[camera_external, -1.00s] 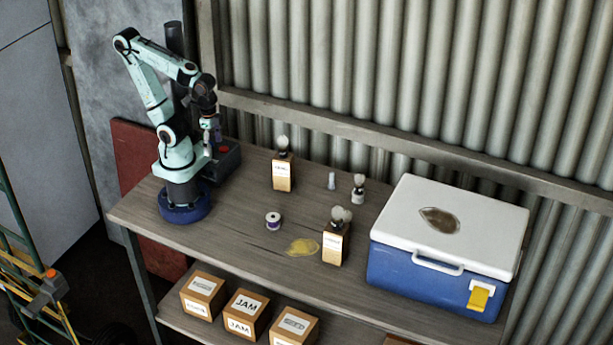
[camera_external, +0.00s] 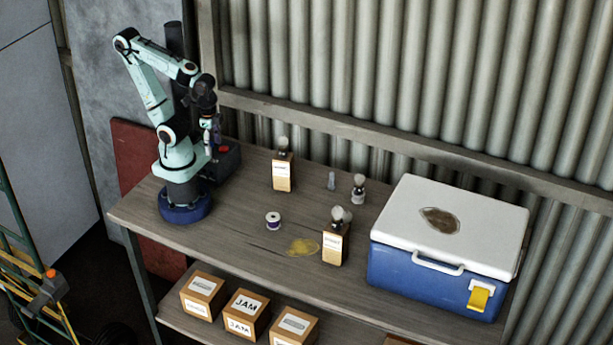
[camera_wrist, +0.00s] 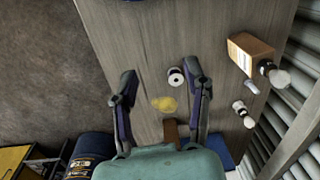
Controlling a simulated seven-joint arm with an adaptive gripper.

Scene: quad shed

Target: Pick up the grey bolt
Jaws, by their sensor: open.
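The grey bolt (camera_external: 332,181) is a small grey upright piece on the wooden bench, near the back edge by the corrugated wall. In the wrist view a small grey cylinder that looks like the bolt (camera_wrist: 265,67) shows at the right, beside a tan bottle. My gripper (camera_external: 214,141) is raised above the left end of the bench, well to the left of the bolt and apart from it.
A labelled bottle (camera_external: 283,175) stands left of the bolt; a small dark-and-white bottle (camera_external: 358,188) stands close on its right. Another bottle (camera_external: 335,245), a spool (camera_external: 273,219) and a yellow stain (camera_external: 303,247) are nearer the front. A blue-and-white cooler (camera_external: 410,270) fills the right end.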

